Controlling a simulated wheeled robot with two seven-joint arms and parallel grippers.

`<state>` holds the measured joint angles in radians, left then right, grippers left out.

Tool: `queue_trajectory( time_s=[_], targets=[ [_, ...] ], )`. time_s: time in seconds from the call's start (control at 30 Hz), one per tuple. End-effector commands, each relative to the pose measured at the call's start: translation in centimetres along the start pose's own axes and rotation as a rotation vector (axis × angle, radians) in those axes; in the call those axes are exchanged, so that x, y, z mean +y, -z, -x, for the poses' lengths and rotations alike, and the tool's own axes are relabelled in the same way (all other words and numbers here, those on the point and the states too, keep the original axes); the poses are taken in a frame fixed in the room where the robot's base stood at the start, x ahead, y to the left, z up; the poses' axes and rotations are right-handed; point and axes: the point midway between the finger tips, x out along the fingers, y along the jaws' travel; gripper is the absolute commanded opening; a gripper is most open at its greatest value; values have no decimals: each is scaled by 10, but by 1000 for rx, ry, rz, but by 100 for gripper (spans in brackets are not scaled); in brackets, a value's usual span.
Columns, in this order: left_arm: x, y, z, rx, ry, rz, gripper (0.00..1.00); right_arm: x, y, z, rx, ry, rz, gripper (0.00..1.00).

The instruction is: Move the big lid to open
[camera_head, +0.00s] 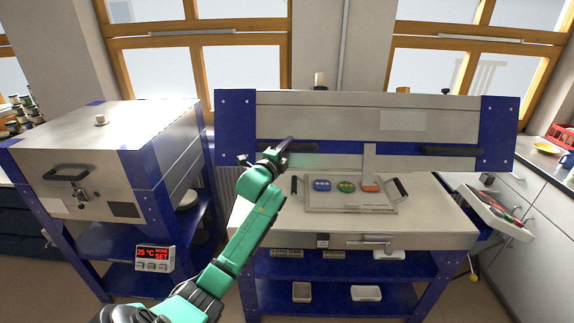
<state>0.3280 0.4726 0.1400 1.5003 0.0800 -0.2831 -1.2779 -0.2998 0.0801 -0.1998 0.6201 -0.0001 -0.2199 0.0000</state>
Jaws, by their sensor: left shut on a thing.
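The big lid (340,108) is a wide pale metal panel with blue ends and a blue stripe. It stands raised behind the kiln bed (440,222), with its front face toward me. It has two dark handles, a left handle (300,148) and a right handle (450,151). My left arm reaches up from the bottom, and my left gripper (275,156) is shut on the left handle. The gripper hides part of that handle. My right gripper is not in view.
A tray (345,208) with blue, green and orange pieces lies on the bed. A closed smaller kiln (110,130) stands at left, with a red-digit controller (154,258) below. A tool tray (495,210) juts out at right. Windows are behind.

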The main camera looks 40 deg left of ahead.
Motion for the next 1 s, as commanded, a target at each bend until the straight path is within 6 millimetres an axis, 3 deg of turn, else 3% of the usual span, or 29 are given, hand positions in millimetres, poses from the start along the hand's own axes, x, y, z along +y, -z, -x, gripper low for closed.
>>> queue_trajectory(
  time_s=[0.03, 0.1, 0.33, 0.93, 0.97, 1.0],
  targets=[
    [-21, -4, -6, -1, 7, -5, 0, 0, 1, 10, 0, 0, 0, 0],
    [-34, -6, -14, -1, 7, -4, 0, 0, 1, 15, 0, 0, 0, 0],
    [-63, -14, -32, 0, 6, -1, 0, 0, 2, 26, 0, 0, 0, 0],
    [-72, -16, -40, 1, 4, -1, 0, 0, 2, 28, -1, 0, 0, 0],
    [-72, -16, -40, 1, 4, -1, 40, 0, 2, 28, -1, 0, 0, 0],
    [-72, -16, -40, 1, 4, 0, 55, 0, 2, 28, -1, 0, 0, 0]
  ],
)
